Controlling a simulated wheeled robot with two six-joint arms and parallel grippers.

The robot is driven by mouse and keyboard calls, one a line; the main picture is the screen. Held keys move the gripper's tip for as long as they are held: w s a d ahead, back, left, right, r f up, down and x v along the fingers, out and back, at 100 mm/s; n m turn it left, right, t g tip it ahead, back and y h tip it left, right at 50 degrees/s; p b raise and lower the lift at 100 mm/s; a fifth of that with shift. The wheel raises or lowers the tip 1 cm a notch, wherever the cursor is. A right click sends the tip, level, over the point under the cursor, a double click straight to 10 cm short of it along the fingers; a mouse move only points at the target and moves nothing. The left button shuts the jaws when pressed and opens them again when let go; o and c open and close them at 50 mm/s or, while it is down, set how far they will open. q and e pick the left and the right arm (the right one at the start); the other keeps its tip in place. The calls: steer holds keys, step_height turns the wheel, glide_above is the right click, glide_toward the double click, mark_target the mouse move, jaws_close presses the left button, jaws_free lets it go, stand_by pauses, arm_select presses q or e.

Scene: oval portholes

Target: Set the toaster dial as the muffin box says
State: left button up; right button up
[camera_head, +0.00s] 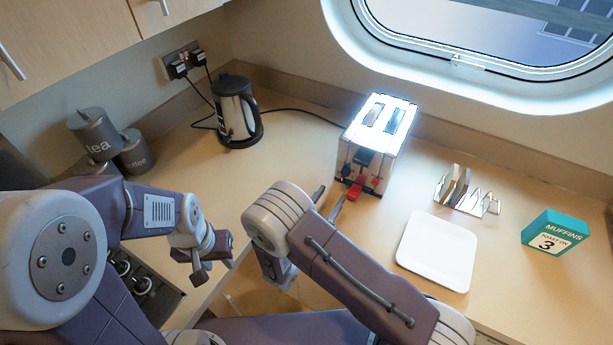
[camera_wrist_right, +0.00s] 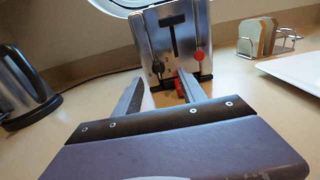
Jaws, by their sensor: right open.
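The white and metal toaster (camera_head: 372,142) stands against the back wall, its control face towards me. In the right wrist view the toaster (camera_wrist_right: 172,42) shows a black lever slot, a small dark knob (camera_wrist_right: 157,67) and a red round knob (camera_wrist_right: 199,57). I cannot read a dial setting. A red part shows low between my fingers. The teal muffin box (camera_head: 554,233) at the right reads "MUFFINS", a smaller line ending "ON", and a large 3. My right gripper (camera_head: 329,199), also in the wrist view (camera_wrist_right: 160,92), is open and empty before the toaster. My left gripper (camera_head: 208,260) hangs at the left, its opening unclear.
A white plate (camera_head: 436,252) and a toast rack (camera_head: 466,192) with slices lie right of the toaster. A kettle (camera_head: 237,112) and dark canisters (camera_head: 99,139) stand at the left. The counter between kettle and toaster is clear apart from a cable.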

mark_target(343, 174)
steer(key=shift+w+a+y, duration=0.15)
steer(key=shift+a+y, duration=0.15)
steer(key=shift+a, duration=0.1)
steer(key=p+x, duration=0.2)
steer(key=x, duration=0.7)
steer(key=shift+d, duration=0.25)
jaws_close()
